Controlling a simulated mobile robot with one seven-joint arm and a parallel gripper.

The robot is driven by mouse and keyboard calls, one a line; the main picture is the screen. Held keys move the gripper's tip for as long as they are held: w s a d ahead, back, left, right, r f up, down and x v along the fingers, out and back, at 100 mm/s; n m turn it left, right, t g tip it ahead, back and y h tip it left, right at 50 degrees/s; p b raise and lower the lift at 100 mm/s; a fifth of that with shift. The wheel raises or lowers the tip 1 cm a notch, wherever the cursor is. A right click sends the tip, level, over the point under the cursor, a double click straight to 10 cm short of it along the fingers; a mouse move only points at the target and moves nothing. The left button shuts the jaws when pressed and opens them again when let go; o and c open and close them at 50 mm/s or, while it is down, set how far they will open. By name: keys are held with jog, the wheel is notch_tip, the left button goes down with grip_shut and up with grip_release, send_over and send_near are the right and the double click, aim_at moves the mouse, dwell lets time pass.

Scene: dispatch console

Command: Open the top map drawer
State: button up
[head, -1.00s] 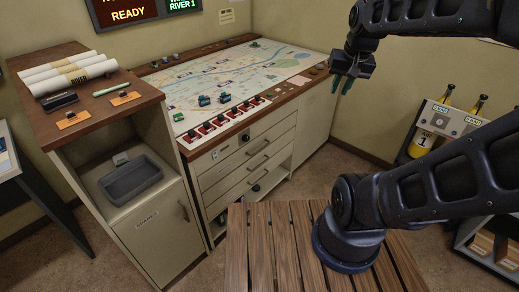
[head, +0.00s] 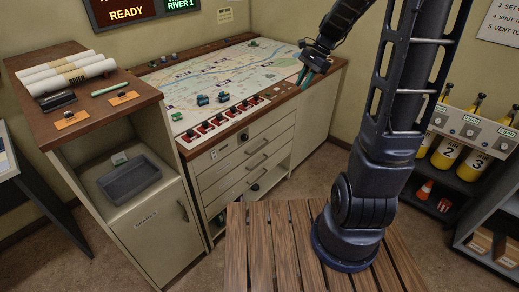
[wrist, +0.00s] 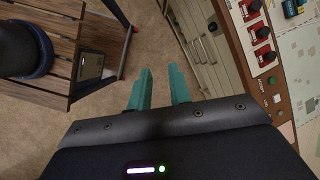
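The map console (head: 225,84) stands against the wall, with a cream front of stacked drawers (head: 247,160) below its wooden edge. The drawer fronts are shut, with dark bar handles; the top front (head: 232,150) carries a small round fitting and a label. My gripper (head: 302,76) appears at the console's front right edge, its teal fingers apart and empty. In the wrist view, the fingers (wrist: 160,88) point toward the floor, with the drawer fronts (wrist: 203,40) to their right. No contact with a handle shows.
Red switches (head: 216,126) line the console's front edge. A side cabinet (head: 150,215) with a grey tray and rolled maps stands left. A slatted wooden platform (head: 262,250) is in front. Yellow cylinders (head: 450,150) stand right. Carpet is clear before the drawers.

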aim_at(259, 148)
jog(key=w+a+f+m+g+y, duration=0.25)
jog(key=w+f+m+y, duration=0.35)
jog(key=w+f+m, duration=0.95)
jog(key=w+a+f+m+t+y, duration=0.1)
jog(key=w+f+m+y, duration=0.15)
jog(key=f, duration=0.85)
jog(key=w+a+f+m+t+y, duration=0.15)
jog(key=f+m, duration=0.25)
jog(key=f, duration=0.8)
jog(key=w+f+m+t+y, duration=0.1)
jog(key=w+f+m+y, duration=0.2)
jog(key=f, duration=0.8)
jog(key=shift+m+h, duration=0.3)
jog(key=shift+h, duration=0.4)
jog(key=a, duration=0.3)
jog(key=a+f, duration=0.1)
jog(key=a, duration=0.6)
jog(key=shift+f, duration=0.25)
grip_shut()
